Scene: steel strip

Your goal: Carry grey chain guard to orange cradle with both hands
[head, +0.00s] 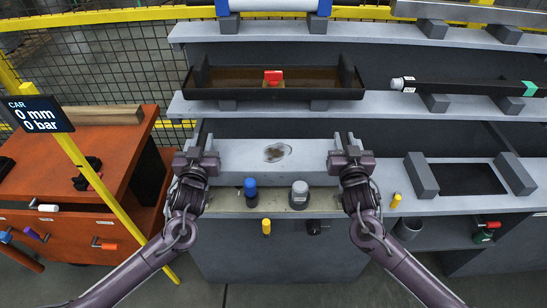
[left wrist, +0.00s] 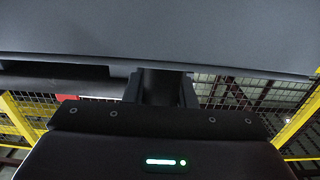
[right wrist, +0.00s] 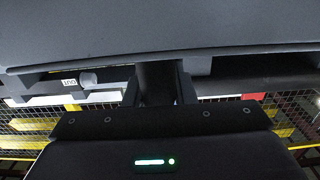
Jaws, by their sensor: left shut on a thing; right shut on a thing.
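The grey chain guard (head: 238,151) is a long grey box with a dark blotch on top. It spans between my two grippers above the front bench in the head view. My left gripper (head: 196,158) is shut on its left end. My right gripper (head: 350,158) is shut on its right end. The guard looks about level; I cannot tell whether it is clear of the bench. A broad grey surface, likely the guard (left wrist: 160,35), fills the top of the left wrist view, and likewise the guard (right wrist: 160,30) in the right wrist view. I cannot make out an orange cradle.
A blue-capped bottle (head: 250,190) and a grey-capped one (head: 300,194) stand before the guard. Two dark blocks (head: 421,175) (head: 515,173) flank a black pad at right. A dark tray (head: 285,93) sits on the shelf behind. An orange bench (head: 125,140) and yellow post (head: 100,185) are left.

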